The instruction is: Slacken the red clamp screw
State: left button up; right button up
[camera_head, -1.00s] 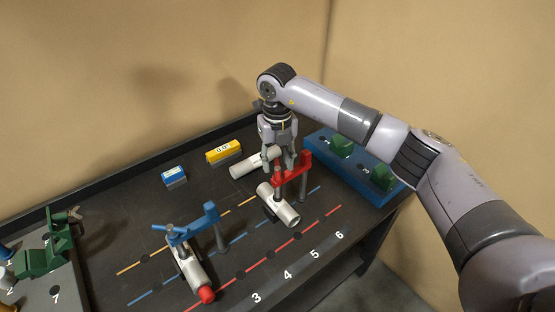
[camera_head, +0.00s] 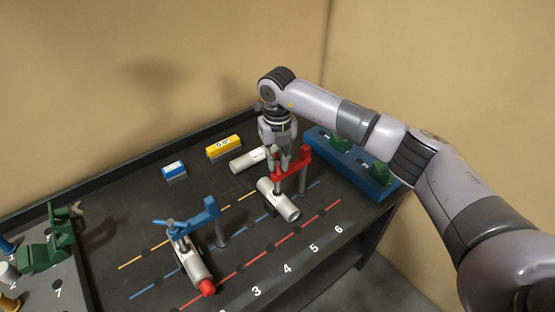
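The red clamp (camera_head: 294,174) stands on the dark table, its arm reaching over a pale grey cylinder (camera_head: 284,204). Its screw is mostly hidden behind my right gripper (camera_head: 279,168). That gripper points down with its fingertips at the screw end of the red arm, above the cylinder. The fingers look close to the screw top, but I cannot tell whether they touch or grip it. My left gripper is not in view.
A blue clamp (camera_head: 197,219) holds a red-tipped cylinder (camera_head: 194,264) at front left. Another cylinder (camera_head: 248,160) lies behind the red clamp. Yellow (camera_head: 224,147) and blue (camera_head: 174,170) blocks sit farther back. A blue rack (camera_head: 350,165) with green pieces is at right.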

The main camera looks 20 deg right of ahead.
grip_shut()
jog(key=n+b, duration=0.1)
jog(key=b, duration=0.1)
jog(key=shift+w+f+b, duration=0.1)
jog(key=shift+f+b, duration=0.05)
jog(key=shift+b, duration=0.2)
jog(key=shift+r+n+b, duration=0.2)
jog(key=shift+n+b, duration=0.1)
jog(key=shift+n, duration=0.1)
jog(key=shift+r, duration=0.1)
jog(key=o, duration=0.8)
grip_release()
jog(key=shift+o, duration=0.2)
